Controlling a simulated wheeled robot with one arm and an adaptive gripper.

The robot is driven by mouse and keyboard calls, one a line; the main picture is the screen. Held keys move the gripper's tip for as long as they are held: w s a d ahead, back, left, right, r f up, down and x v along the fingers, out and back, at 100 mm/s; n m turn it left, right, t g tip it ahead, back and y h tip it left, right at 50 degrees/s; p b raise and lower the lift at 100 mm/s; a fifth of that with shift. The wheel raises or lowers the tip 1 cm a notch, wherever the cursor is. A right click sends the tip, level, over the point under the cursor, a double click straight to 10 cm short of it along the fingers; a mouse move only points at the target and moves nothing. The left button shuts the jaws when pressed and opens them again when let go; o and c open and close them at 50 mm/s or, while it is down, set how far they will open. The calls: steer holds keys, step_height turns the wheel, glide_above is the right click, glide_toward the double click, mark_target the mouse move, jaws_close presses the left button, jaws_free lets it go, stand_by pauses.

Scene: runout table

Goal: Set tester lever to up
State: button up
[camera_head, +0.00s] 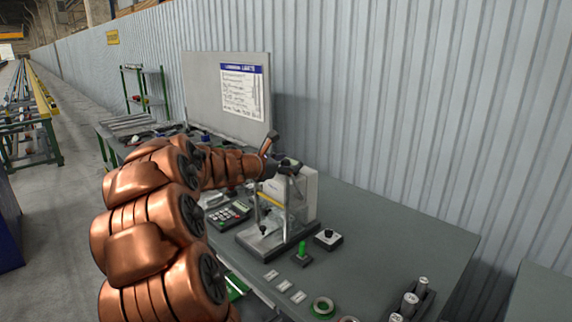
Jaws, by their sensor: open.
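The tester, a pale box with a clear-fronted metal frame on a grey base (262,243), stands on the grey bench. My copper arm reaches in from the left, and my gripper (291,166) is at the top of the tester. The gripper is open, small and dark in this view; I cannot tell whether it touches the tester. The tester's lever cannot be made out clearly; the arm and gripper cover part of that area. A small green upright handle on a dark base (303,254) stands in front of the tester, apart from the gripper.
A black-knobbed box (328,239) and a keypad device (228,214) flank the tester. Small white labels (284,286), a green-ringed roll (322,307) and a dark rack of cylinders (412,301) lie nearer. A notice board (205,88) stands behind.

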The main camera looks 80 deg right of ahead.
steer(key=shift+a, duration=0.1)
steer(key=v, duration=1.2)
stand_by(0.4)
steer(key=w+a+f+m+t+y, duration=0.2)
steer(key=w+a+f, duration=0.2)
steer(key=a, duration=0.6)
steer(key=w+a+f+m+t+y, duration=0.2)
steer(key=w+a+f, duration=0.2)
steer(key=a, duration=0.6)
steer(key=w+a+f+m+t+y, duration=0.2)
steer(key=w+a+f+m, duration=0.15)
steer(key=a, duration=0.65)
steer(key=s+a+f+y, duration=0.2)
steer(key=a+f+y, duration=0.1)
steer(key=a, duration=1)
steer(key=s+a+f+y, duration=0.2)
steer(key=a+f+y, duration=0.1)
steer(key=a, duration=1.1)
steer(key=shift+a+f+t, duration=0.25)
steer(key=shift+f+t, duration=0.15)
steer(key=shift+f, duration=0.2)
